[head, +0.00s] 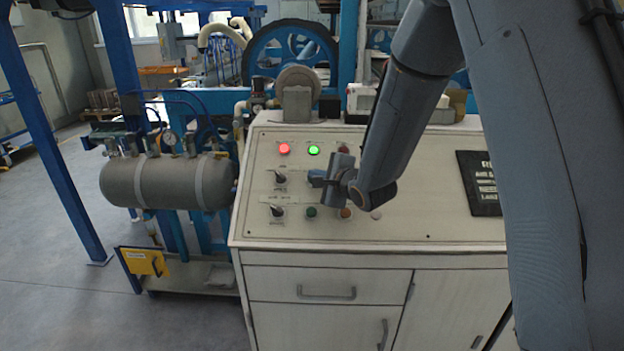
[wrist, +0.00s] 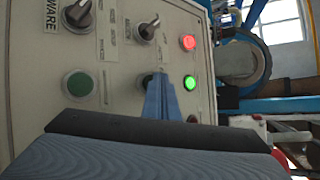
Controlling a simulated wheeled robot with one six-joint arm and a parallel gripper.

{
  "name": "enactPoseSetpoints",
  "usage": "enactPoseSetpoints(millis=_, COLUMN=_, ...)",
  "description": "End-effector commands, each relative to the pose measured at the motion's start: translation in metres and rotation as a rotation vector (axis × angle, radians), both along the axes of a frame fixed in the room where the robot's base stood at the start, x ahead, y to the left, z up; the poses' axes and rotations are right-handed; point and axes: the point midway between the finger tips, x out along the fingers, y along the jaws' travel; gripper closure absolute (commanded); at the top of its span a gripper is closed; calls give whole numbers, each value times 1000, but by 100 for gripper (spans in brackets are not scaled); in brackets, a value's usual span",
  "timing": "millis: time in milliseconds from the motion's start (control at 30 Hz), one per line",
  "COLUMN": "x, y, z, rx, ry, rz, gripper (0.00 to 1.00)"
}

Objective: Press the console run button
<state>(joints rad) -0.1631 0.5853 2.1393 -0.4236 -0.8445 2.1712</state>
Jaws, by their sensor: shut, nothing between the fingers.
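The pale console (head: 420,200) has a sloped panel of lamps, knobs and buttons. My gripper (head: 317,178) is shut and empty, its blue fingertips close over the panel's middle row, right of the upper black knob (head: 279,179). In the wrist view the fingertips (wrist: 159,84) cover most of a dark round button there. I cannot tell whether they touch it. A green button (head: 311,212) is uncovered in the row below; it also shows in the wrist view (wrist: 79,84). An orange-red button (head: 345,212) sits right of it. I cannot read which button is marked run.
A red lamp (head: 284,149) and a green lamp (head: 314,150) are lit along the top row; a dark red one (head: 343,150) is beside them. A lower black knob (head: 277,211) stands up at left. A black sign (head: 482,183) lies at right. A grey tank (head: 168,182) is left of the console.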

Motion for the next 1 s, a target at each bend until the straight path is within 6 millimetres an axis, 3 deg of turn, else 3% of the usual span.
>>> enactPoseSetpoints(millis=567, x=1, y=0, z=-3, rx=-1, ry=1, rz=0, gripper=100)
enactPoseSetpoints(millis=1000, x=-7, y=0, z=13, rx=0, ry=0, rz=0, gripper=100)
